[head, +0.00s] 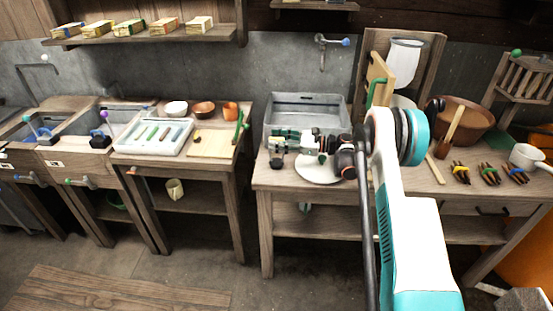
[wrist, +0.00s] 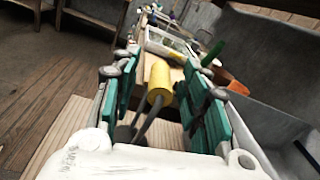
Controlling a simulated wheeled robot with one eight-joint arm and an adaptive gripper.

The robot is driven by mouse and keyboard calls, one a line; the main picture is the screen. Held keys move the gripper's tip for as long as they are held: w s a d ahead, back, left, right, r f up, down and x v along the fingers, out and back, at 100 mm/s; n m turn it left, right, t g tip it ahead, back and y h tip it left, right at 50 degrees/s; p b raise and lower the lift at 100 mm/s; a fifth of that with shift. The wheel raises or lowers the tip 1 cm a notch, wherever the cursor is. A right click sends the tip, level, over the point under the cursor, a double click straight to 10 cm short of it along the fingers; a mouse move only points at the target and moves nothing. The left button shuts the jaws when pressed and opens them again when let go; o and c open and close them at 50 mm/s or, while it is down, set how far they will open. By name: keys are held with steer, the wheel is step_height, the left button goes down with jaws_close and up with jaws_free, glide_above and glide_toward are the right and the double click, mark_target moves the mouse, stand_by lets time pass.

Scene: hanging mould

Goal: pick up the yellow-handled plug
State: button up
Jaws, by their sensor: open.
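The yellow-handled plug (wrist: 160,82) shows in the wrist view as a yellow cylinder with a grey shaft running toward the camera. It lies between the two green-padded fingers of my gripper (wrist: 164,66), with a visible gap on each side. My gripper is open and not closed on it. In the head view my gripper (head: 279,143) is low over the left end of the right workbench (head: 262,181). The yellow handle cannot be made out there, and my gripper covers that spot. A small dark piece (head: 276,160) shows just below the fingers.
A grey metal basin (head: 306,98) stands behind my gripper. A white round plate (head: 318,172) lies below my wrist. A gap separates this bench from the left table, which holds a white tray (head: 152,150), a board (head: 214,147) and an orange cup (head: 230,108).

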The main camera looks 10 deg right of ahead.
jaws_close()
steer(key=shift+r, duration=0.15)
